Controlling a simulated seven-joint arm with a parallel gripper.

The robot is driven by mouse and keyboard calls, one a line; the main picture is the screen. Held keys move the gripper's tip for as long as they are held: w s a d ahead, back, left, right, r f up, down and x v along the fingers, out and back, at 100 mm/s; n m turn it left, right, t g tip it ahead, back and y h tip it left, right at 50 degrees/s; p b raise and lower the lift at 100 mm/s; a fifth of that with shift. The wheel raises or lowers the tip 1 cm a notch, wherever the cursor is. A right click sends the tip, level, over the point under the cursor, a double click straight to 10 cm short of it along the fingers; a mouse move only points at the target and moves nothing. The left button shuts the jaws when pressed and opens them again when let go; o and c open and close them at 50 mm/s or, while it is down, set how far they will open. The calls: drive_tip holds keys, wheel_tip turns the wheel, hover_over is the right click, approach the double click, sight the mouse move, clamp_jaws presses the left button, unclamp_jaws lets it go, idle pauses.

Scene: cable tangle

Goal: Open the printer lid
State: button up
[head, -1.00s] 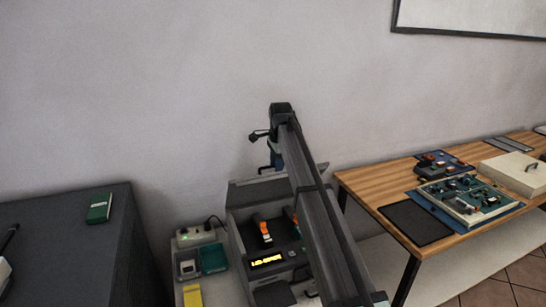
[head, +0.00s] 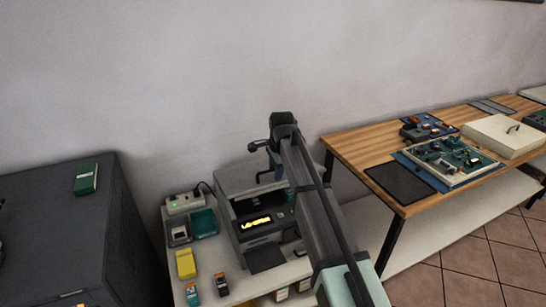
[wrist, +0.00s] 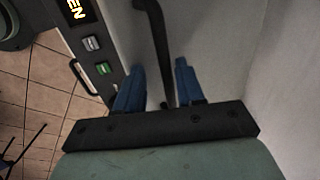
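The grey printer (head: 262,232) stands on the low white table; its lit display also shows in the wrist view (wrist: 76,10), where the text ends in "EN". A light grey panel, which looks like the lid (head: 236,178), lies over the back and top. A dark gap shows below its front edge; I cannot tell how far it is raised. My gripper (head: 270,170) is over the printer, partly hidden by my arm. In the wrist view its blue fingers (wrist: 158,75) are apart, with a dark bent bar (wrist: 157,35), like a handle, between them. I see no clear contact.
A green-lit box (head: 186,203), a teal tray (head: 203,223), a yellow block (head: 186,264) and small cartridges (head: 221,285) sit left of the printer. A dark cabinet (head: 80,230) stands further left. A wooden bench (head: 345,150) with a circuit board (head: 448,160) is right.

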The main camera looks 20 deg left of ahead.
drive_tip(key=f, duration=0.1)
drive_tip(key=s+d+f, duration=0.1)
drive_tip(key=f, duration=0.2)
drive_tip(key=shift+s+d+f, duration=0.2)
drive_tip(key=shift+f, duration=0.1)
wheel_tip(320, 180, up, 14)
drive_tip(key=s+d, duration=0.2)
approach(278, 183)
wheel_tip(278, 183, down, 2)
drive_tip(key=s+d, duration=0.1)
drive_tip(key=d, duration=0.2)
drive_tip(key=shift+s+d+f+n+g, duration=0.1)
drive_tip(key=shift+s+f+n+g, duration=0.15)
drive_tip(key=shift+f, duration=0.2)
drive_tip(key=shift+s+d+f+n+g, duration=0.1)
drive_tip(key=shift+f+n+g, duration=0.05)
drive_tip(key=shift+f+n, duration=0.25)
